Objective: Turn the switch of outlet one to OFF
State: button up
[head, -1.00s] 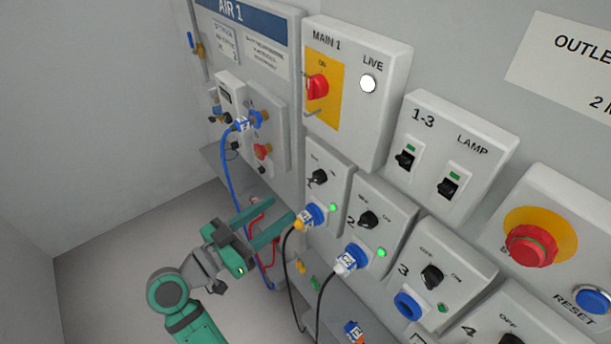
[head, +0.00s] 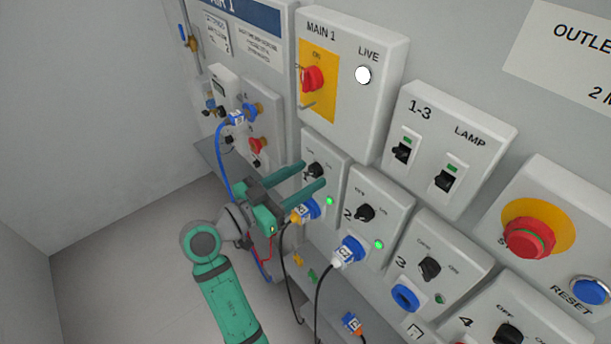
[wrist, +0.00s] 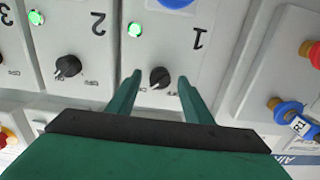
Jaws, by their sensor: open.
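The black rotary switch (head: 314,170) of outlet one is on the grey panel below the MAIN 1 box. In the wrist view the switch (wrist: 159,77) shows between my two fingertips, beside the number 1; its pointer direction is hard to read. A green lamp (head: 330,201) is lit on this panel, and a blue socket with a yellow-ended plug (head: 305,211) sits below. My green gripper (head: 313,174) is open, with its fingers pointing at the panel on either side of the switch. I cannot tell whether they touch it.
Outlet two's switch (head: 364,213) and plug (head: 347,252) are to the right. Black cables hang below the plugs. The red MAIN 1 switch (head: 312,79) is above, and the AIR 1 panel with a blue hose (head: 224,165) is at left. Floor at lower left is clear.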

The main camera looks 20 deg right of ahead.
jog(key=shift+w+d, duration=0.15)
jog(key=shift+d, duration=0.2)
jog(key=shift+c, duration=0.7)
jog(key=c, duration=0.9)
